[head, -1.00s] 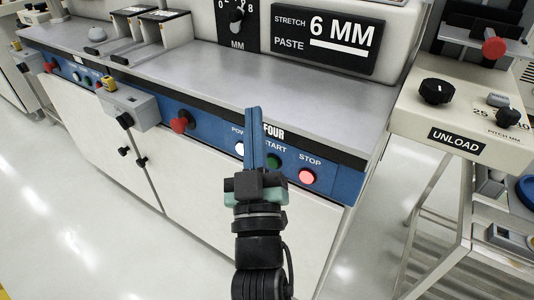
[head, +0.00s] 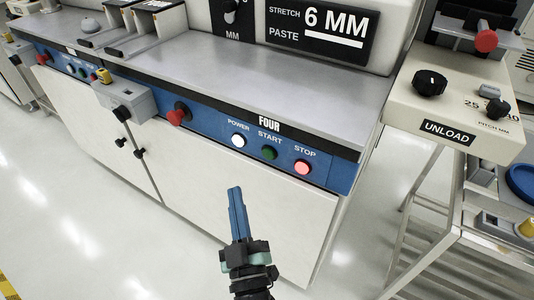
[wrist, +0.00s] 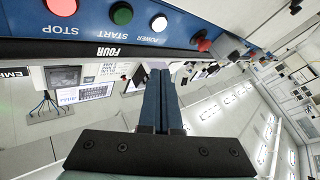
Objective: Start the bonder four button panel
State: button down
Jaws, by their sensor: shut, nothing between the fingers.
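The blue bonder four panel (head: 213,121) runs along the front edge of the bench in the head view. It bears a lit white POWER button (head: 238,141), a dark green START button (head: 269,153) and a lit red STOP button (head: 302,167). A red knob (head: 178,116) sits at its left. My gripper (head: 235,190) is shut and empty, below the panel and apart from it, in front of the white cabinet. The wrist view shows the POWER (wrist: 158,23), START (wrist: 122,13) and STOP (wrist: 62,6) buttons upside down, beyond my blue fingers (wrist: 160,75).
A grey box (head: 128,104) with a yellow top juts from the bench front at left. The UNLOAD unit (head: 450,110) stands at right on a metal frame. The grey benchtop (head: 270,85) is mostly clear. The floor before the cabinet is free.

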aim_at(262, 152)
jog(key=shift+w+d+p, duration=0.15)
jog(key=shift+w+d, duration=0.7)
jog(key=shift+w, duration=0.3)
jog(key=shift+w+d+p, duration=0.2)
jog(key=shift+w+d, duration=0.65)
jog(key=shift+w, duration=0.35)
jog(key=shift+w+d+p, duration=0.15)
jog(key=shift+w+d, duration=0.7)
jog(key=shift+w, duration=0.3)
jog(key=shift+w, duration=0.1)
jog(key=shift+w+d, duration=0.25)
jog(key=shift+w+d, duration=0.25)
jog(key=shift+w, duration=0.1)
jog(key=shift+s, duration=0.1)
jog(key=shift+s+a, duration=0.45)
jog(key=shift+s, duration=0.15)
jog(key=shift+s+a, duration=0.75)
jog(key=shift+s, duration=0.3)
jog(key=shift+s+a, duration=0.75)
jog(key=shift+s, duration=0.25)
